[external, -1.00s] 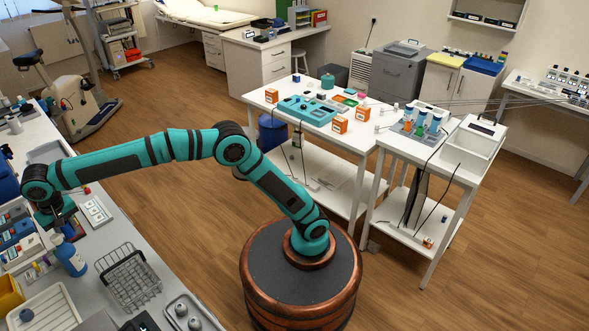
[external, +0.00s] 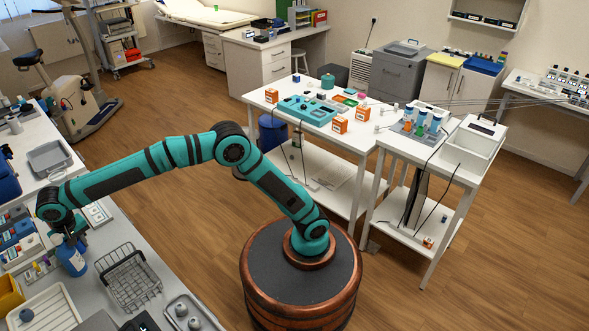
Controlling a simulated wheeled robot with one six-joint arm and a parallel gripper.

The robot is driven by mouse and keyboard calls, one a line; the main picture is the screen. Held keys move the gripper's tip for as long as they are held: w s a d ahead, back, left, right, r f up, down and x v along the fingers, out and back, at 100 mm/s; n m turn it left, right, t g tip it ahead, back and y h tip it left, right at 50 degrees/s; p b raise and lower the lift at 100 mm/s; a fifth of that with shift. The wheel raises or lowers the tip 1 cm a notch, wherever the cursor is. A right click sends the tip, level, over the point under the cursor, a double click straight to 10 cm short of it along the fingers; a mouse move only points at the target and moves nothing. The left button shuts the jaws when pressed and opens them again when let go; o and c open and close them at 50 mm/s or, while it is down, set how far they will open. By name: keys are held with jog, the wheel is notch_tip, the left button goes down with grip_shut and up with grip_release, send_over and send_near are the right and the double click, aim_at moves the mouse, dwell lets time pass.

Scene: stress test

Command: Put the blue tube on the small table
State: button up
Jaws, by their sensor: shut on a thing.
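A small white table (external: 458,176) stands at the right, across the room from my gripper. It carries a rack (external: 411,131) with several blue-capped tubes and a white open box (external: 475,148).
A larger white table (external: 350,138) with orange boxes stands left of the small one. Open wooden floor lies between.

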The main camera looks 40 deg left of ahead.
aim_at(81, 249)
jog(key=shift+f, duration=0.1)
jog(key=o, duration=0.9)
jog(key=shift+o, duration=0.2)
notch_tip(81, 249, up, 12)
jog(key=d, duration=0.1)
jog(key=shift+w+d, duration=0.15)
jog(key=shift+d, duration=0.05)
